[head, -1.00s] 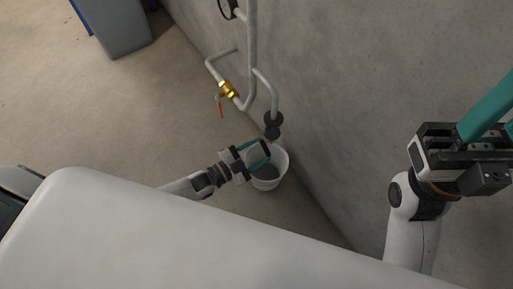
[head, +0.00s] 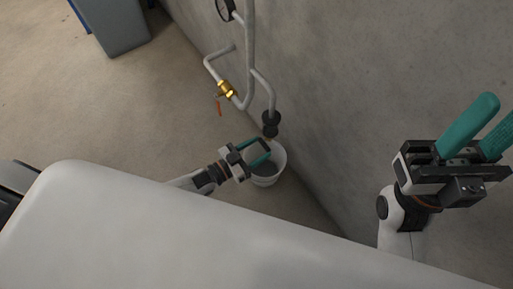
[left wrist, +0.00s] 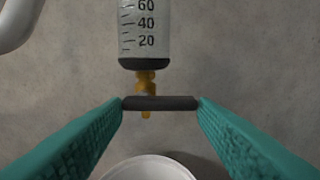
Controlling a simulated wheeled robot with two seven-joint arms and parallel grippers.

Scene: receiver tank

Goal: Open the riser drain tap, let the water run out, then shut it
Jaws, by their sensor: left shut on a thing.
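The riser drain tap (left wrist: 145,82) is a small brass tap under a clear graduated tube (left wrist: 145,35) with a dark end cap in the left wrist view. Its dark crossbar handle (left wrist: 160,103) lies level between my left gripper's teal fingers (left wrist: 160,104), which are shut on its two ends. The brass spout tip shows just below the bar; I see no water stream. In the head view my left gripper (head: 263,152) is over the white bucket (head: 267,178) and hides the tap. My right gripper (head: 499,113) is open and empty, raised at the right.
Grey pipes (head: 248,60) run along the concrete wall, with a gauge (head: 224,9) above. A brass valve (head: 226,89) with an orange lever (head: 219,107) sits left of the tap. A grey bin (head: 118,32) stands far left. The floor between is clear.

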